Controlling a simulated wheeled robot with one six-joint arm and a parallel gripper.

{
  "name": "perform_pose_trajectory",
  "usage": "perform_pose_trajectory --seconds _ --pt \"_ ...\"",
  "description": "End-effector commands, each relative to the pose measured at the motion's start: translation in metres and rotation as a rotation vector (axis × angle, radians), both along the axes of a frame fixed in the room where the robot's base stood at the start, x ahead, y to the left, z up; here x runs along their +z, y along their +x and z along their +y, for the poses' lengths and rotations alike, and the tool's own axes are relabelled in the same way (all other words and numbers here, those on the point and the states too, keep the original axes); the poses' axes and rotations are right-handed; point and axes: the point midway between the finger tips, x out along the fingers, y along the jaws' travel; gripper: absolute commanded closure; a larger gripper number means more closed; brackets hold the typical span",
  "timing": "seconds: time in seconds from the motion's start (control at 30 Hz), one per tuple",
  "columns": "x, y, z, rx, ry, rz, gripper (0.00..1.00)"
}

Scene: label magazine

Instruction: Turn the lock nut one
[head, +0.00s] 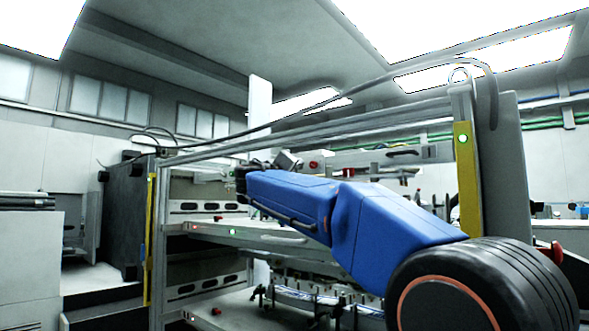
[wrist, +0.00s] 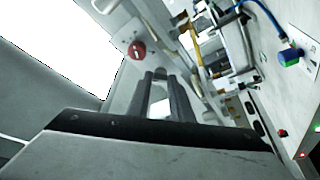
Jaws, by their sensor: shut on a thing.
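My gripper (wrist: 160,76) shows in the wrist view as two dark parallel fingers, close together and pointing at a pale machine part. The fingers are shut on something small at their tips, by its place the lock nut. The nut is mostly hidden by the fingers, so its shape and angle cannot be told. In the head view my blue arm reaches left into the machine frame, and its dark end (head: 241,180) is small, with the fingertips not clear.
A red round knob (wrist: 137,50) sits just left of the fingertips. Rails, a blue hose and a blue-green fitting (wrist: 289,57) lie to the right. In the head view, yellow-marked posts (head: 467,180) and shelves (head: 250,234) surround my arm.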

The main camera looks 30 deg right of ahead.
Motion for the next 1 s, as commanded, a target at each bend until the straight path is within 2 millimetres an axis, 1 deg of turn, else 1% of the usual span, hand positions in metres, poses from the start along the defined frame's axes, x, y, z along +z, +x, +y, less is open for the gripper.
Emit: perform_pose_trajectory --seconds 0.07,0.1,0.17,0.47,0.57,0.67,1.0 --pt "0.0 0.0 0.0 0.0 0.0 0.0 1.0" --pt "0.0 0.0 0.0 0.0 0.0 0.0 0.76" --pt "0.0 0.0 0.0 0.0 0.001 -0.001 0.61" --pt "0.0 0.0 0.0 0.0 0.001 -0.001 0.61" --pt "-0.001 -0.002 0.004 0.002 0.0 0.0 0.61" --pt "-0.004 -0.008 0.013 0.003 0.001 -0.001 0.61" --pt "-0.02 -0.041 0.058 0.004 0.0 -0.001 0.61"
